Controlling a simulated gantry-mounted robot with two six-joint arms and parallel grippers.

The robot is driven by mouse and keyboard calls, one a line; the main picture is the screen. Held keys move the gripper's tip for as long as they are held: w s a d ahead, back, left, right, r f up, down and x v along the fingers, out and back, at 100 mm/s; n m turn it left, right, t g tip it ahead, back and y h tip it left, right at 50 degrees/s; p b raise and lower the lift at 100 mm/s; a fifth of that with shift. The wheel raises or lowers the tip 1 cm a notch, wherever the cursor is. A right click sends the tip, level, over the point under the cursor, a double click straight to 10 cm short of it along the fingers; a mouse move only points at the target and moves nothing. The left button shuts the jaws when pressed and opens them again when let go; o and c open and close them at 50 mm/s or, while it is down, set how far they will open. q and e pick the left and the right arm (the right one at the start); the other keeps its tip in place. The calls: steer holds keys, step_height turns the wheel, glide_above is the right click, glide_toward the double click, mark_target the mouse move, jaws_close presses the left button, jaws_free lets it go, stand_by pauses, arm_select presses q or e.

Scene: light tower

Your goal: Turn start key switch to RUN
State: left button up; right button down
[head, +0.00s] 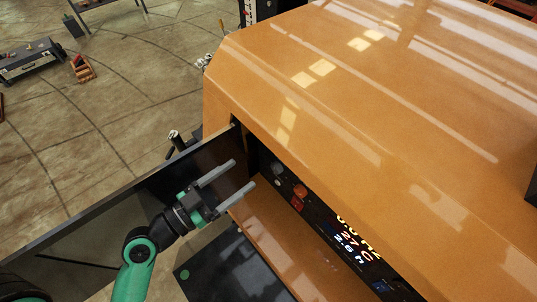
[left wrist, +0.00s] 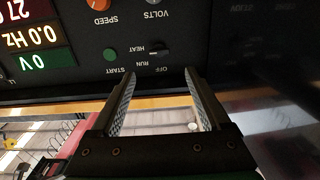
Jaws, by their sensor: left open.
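The start key switch (left wrist: 160,51) is a small dark knob on the black control panel (left wrist: 230,40), seen upside down in the left wrist view. The labels HEAT, RUN and OFF are around it; I cannot tell clearly which one it points to. My left gripper (head: 242,173) is open and empty, its fingers pointing toward the panel opening in the orange housing. In the left wrist view the gripper's (left wrist: 160,75) fingertips spread on either side of the switch's line, apparently short of it. My right gripper is not in view.
An orange SPEED knob (left wrist: 97,4) and lit displays (left wrist: 38,36) are also on the panel. The open dark door (head: 130,195) stands behind my left arm. The orange housing (head: 340,90) overhangs the panel.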

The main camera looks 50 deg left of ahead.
arm_select(q)
steer(key=w+p, duration=0.2)
steer(key=w, duration=0.8)
steer(key=shift+r, duration=0.1)
jaws_close()
